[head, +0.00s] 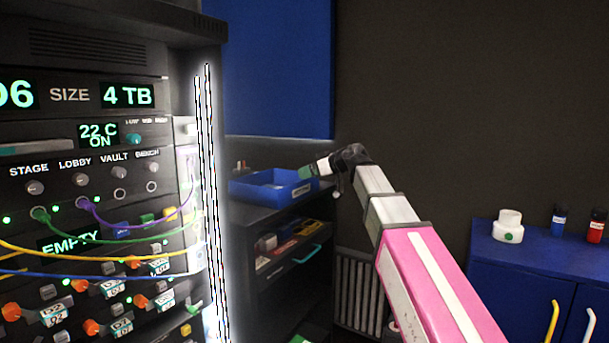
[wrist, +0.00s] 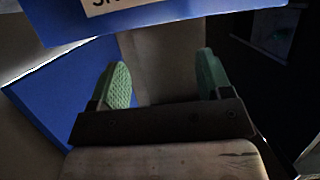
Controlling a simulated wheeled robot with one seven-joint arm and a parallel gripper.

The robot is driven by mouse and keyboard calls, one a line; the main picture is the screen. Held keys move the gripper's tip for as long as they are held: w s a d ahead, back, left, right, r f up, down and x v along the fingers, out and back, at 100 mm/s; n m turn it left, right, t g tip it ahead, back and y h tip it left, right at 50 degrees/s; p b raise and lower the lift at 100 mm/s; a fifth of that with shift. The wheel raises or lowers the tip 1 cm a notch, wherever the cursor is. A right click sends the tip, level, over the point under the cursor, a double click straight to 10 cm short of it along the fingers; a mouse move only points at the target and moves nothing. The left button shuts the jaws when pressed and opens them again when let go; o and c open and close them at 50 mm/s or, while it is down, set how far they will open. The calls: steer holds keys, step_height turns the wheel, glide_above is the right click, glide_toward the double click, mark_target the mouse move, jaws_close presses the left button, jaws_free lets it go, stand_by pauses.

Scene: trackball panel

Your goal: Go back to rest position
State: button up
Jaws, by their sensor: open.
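My arm (head: 425,275), pink and white, reaches up from the lower right in the head view. It ends in my gripper (head: 308,171), in front of the right end of the blue tray. In the wrist view my gripper (wrist: 162,85) shows two green finger pads set well apart, with nothing between them. A blue surface with a white label crosses the top of the wrist view beyond the fingers. I cannot tell whether the fingertips touch anything.
A rack panel (head: 90,55) with knobs, coloured cables and lit displays fills the left. A blue tray (head: 262,195) sits on a dark shelf unit. A blue cabinet (head: 530,270) at the right holds a white jar (head: 508,227) and blue and red bottles (head: 596,226).

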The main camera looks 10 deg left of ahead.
stand_by(0.4)
steer(key=w+d+f+m+t+h, duration=0.2)
steer(key=w+d+f+m+t, duration=0.3)
steer(key=d, duration=0.3)
steer(key=w+d+f+m+t+h, duration=0.3)
steer(key=d+f+t, duration=0.2)
steer(key=d+t, duration=0.3)
steer(key=s+d+f+m+g+h, duration=0.3)
steer(key=d+f+m+h, duration=0.55)
steer(key=d+f, duration=0.6)
steer(key=s+d+f+g+h, duration=0.1)
steer(key=s+d+f+g, duration=0.3)
steer(key=f, duration=0.6)
steer(key=s+d+f+g+h, duration=0.15)
steer(key=s+f+g, duration=0.25)
steer(key=s+f, duration=0.4)
steer(key=s+a+f+n+g+y, duration=0.1)
steer(key=s+f+n+g+y, duration=0.1)
steer(key=s+f+g, duration=0.5)
steer(key=s+f+y, duration=0.1)
steer(key=s+f, duration=0.3)
steer(key=s, duration=0.2)
steer(key=shift+s+a+f+n, duration=0.2)
steer(key=shift+s+a+n, duration=0.15)
steer(key=shift+s, duration=0.05)
